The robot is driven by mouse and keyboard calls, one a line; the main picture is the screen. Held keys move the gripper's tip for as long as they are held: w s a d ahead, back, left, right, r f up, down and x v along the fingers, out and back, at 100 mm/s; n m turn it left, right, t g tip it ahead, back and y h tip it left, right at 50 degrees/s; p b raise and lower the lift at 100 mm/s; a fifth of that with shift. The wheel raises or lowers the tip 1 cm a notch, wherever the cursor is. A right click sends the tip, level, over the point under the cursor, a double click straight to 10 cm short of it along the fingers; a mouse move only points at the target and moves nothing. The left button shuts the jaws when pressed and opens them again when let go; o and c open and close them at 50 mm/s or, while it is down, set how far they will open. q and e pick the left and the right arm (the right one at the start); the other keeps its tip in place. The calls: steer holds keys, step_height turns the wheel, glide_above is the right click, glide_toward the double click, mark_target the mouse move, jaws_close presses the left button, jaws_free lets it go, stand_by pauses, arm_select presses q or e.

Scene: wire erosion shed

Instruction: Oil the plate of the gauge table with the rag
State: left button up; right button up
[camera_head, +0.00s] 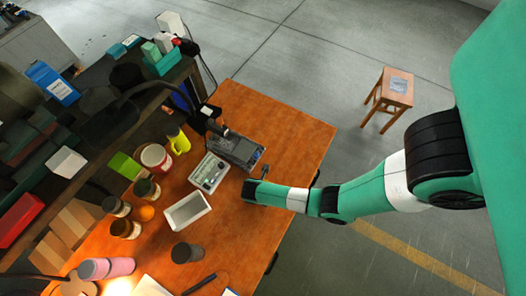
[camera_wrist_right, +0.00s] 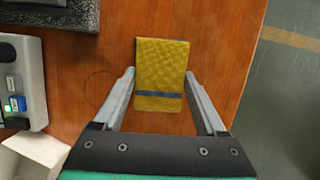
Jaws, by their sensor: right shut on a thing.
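A yellow rag (camera_wrist_right: 163,62) with a dark stripe sits between the fingers of my right gripper (camera_wrist_right: 159,76) in the right wrist view, over the orange-brown bench top. My right gripper is shut on it. In the head view the right gripper (camera_head: 250,190) is at the bench, just below the gauge table (camera_head: 240,151), and I cannot make out the rag there. The gauge table has a dark plate and a stand at its far left. A corner of its speckled grey plate (camera_wrist_right: 55,13) shows at the top left of the right wrist view, apart from the rag. My left gripper is not in view.
A grey readout box (camera_head: 209,173) stands left of the gripper, beside the gauge table. A white tray (camera_head: 187,211), a dark cup (camera_head: 185,253) and several jars stand further left. The bench (camera_head: 290,135) is clear to the right of the gauge table.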

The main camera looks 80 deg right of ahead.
steer(key=shift+f+b, duration=0.4)
steer(key=shift+f, duration=0.1)
stand_by(0.8)
steer(key=shift+f, duration=0.1)
stand_by(1.2)
step_height(320, 180, up, 7)
steer(key=p, duration=0.8)
steer(key=shift+r, duration=0.2)
steer(key=shift+f, duration=0.15)
